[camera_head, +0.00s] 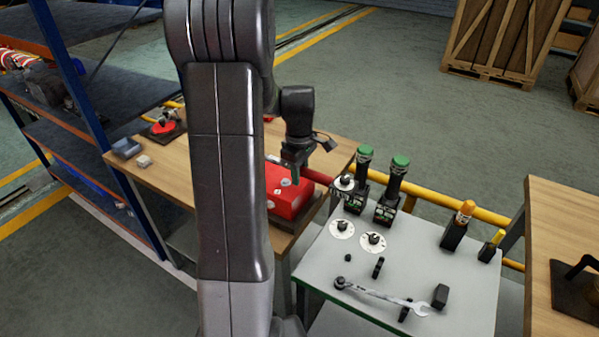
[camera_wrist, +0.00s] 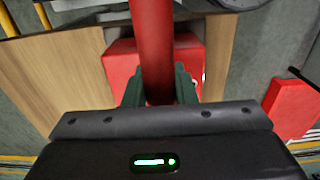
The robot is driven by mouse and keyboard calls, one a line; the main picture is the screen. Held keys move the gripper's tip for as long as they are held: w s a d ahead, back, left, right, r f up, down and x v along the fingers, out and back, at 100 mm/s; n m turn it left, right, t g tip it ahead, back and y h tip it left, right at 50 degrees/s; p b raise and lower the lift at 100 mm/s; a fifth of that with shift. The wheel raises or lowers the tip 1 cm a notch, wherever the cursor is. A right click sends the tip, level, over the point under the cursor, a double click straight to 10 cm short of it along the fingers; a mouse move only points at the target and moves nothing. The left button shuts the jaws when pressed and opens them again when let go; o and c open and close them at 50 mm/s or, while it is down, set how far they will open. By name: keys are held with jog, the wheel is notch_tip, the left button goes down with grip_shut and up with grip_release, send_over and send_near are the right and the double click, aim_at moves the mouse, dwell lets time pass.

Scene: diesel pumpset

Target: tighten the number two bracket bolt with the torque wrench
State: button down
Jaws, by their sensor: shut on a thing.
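My gripper (camera_head: 293,165) hangs above the wooden table beside the grey tool table. In the wrist view its two dark green fingers (camera_wrist: 158,88) are shut on a red cylindrical bar (camera_wrist: 152,45), which looks like the torque wrench handle. The bar runs away from the fingers past the top edge of that view. In the head view the red bar (camera_head: 318,176) shows above a red box, reaching toward the grey table. Its working end cannot be made out clearly. I cannot pick out the number two bracket bolt in either view.
A red box (camera_head: 288,204) sits on the wooden table (camera_head: 180,190). The grey table (camera_head: 310,275) holds green-topped tools (camera_head: 397,178) in black stands, white discs (camera_head: 341,228) and a spanner (camera_head: 385,297). A blue-framed shelf (camera_head: 100,110) stands left. Yellow pipes (camera_head: 470,208) run behind the grey table.

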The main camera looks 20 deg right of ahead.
jog(key=shift+f, duration=0.2)
jog(key=shift+f+b, duration=0.3)
jog(key=shift+b, duration=0.05)
jog(key=shift+a, duration=0.1)
jog(key=shift+s+a+m+b, duration=0.15)
jog(key=shift+s+a+m, duration=0.2)
jog(key=shift+a+m, duration=0.3)
jog(key=shift+s+a+m+b, duration=0.1)
jog(key=shift+s+a+m, duration=0.25)
jog(key=shift+a+m, duration=0.25)
jog(key=shift+s+a+m+b, duration=0.15)
jog(key=shift+s+a+m, duration=0.2)
jog(key=shift+a+m, duration=0.3)
jog(key=a+m, duration=0.5)
jog(key=a, duration=0.1)
jog(key=shift+s+a, duration=0.3)
jog(key=shift+s, duration=0.05)
dwell(0.4)
jog(key=shift+d, duration=0.1)
